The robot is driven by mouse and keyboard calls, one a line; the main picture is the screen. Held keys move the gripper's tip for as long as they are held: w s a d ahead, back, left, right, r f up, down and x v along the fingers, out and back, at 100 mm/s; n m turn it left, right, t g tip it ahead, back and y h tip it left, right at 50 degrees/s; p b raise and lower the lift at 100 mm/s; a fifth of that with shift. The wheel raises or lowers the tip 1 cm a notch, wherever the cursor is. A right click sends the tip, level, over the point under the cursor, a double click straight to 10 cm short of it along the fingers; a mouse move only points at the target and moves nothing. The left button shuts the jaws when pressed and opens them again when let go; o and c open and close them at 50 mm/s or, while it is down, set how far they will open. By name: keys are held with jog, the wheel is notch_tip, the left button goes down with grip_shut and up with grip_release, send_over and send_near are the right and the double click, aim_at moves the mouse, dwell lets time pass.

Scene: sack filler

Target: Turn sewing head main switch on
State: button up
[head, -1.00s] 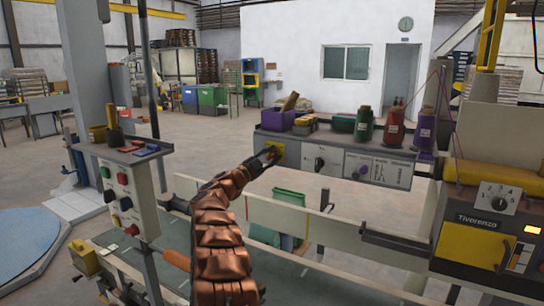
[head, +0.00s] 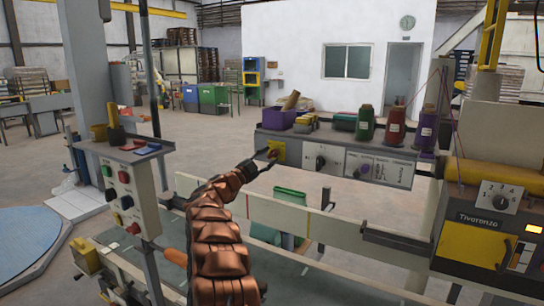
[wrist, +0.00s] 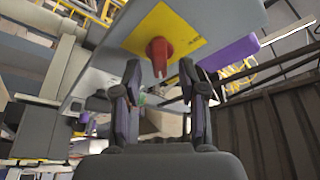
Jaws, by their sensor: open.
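A red rotary switch (wrist: 160,50) sits on a yellow plate (wrist: 170,30) in the wrist view; its grip points down the picture. In the head view the yellow plate (head: 279,148) is at the left end of the grey control box (head: 338,155), and the switch on it is small and partly hidden by my gripper. My gripper (wrist: 160,72) is open and empty, its fingertips one to each side of the switch's lower end in the wrist picture. I cannot tell whether they touch it. In the head view my gripper (head: 262,163) is just below and left of the plate.
The box also has a black knob (head: 320,162); thread cones, including a green one (head: 365,123), and a purple bin (head: 279,120) stand on top. A pale rail (head: 300,216) runs below.

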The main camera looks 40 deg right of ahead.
jog(key=v, duration=0.9)
jog(key=shift+a, duration=0.15)
jog(key=shift+f, duration=0.1)
